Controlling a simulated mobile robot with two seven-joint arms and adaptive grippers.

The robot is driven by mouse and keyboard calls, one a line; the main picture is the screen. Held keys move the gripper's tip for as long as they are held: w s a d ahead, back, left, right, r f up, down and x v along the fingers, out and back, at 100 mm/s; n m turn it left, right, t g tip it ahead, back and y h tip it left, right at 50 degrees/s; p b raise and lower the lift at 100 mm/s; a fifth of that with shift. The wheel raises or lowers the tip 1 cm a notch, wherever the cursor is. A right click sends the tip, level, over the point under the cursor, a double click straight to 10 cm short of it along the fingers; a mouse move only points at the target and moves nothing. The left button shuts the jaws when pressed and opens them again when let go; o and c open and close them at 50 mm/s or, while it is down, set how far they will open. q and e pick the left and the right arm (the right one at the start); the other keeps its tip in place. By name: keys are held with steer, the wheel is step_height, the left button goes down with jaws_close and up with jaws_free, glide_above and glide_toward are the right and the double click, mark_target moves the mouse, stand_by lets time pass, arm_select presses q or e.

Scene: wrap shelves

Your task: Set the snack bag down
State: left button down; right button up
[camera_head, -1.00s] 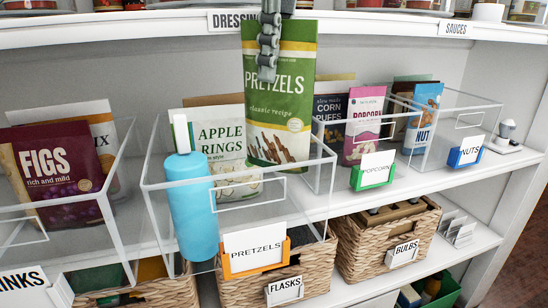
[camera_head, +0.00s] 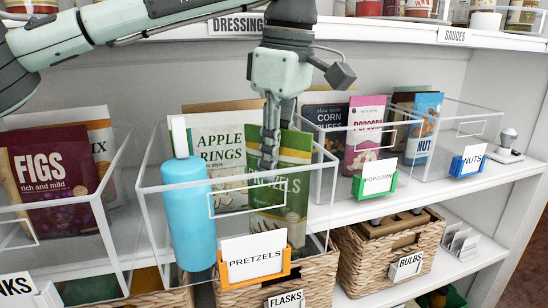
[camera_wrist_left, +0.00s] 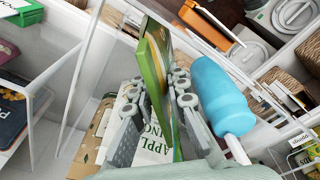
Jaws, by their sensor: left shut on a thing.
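The green pretzels snack bag (camera_head: 290,205) is upright inside the clear bin (camera_head: 228,186) labelled PRETZELS, behind its front wall. My left gripper (camera_head: 269,160) comes down from above and is shut on the bag's top edge. In the left wrist view the bag (camera_wrist_left: 154,70) stands between the two fingers of the gripper (camera_wrist_left: 158,95). Whether the bag's bottom touches the bin floor is hidden behind the label holder. My right gripper is not in view.
A blue bottle (camera_head: 187,215) stands at the bin's left, and an APPLE RINGS bag (camera_head: 222,150) is behind. The orange PRETZELS label holder (camera_head: 253,268) is on the front. Neighbouring bins hold FIGS (camera_head: 50,175) and POPCORN (camera_head: 363,140) bags.

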arm_select(q)
steer(key=shift+f, duration=0.1)
steer(key=c, duration=1.5)
jaws_free()
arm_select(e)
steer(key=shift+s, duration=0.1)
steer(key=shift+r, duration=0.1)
arm_select(q)
steer(key=r, duration=0.3)
steer(key=r+p, duration=0.1)
steer(key=r, duration=0.3)
steer(key=d+r, duration=0.1)
steer(key=r, duration=0.3)
steer(key=shift+s+d+p, duration=0.1)
steer(key=shift+s+p, duration=0.2)
steer(key=shift+r, duration=0.6)
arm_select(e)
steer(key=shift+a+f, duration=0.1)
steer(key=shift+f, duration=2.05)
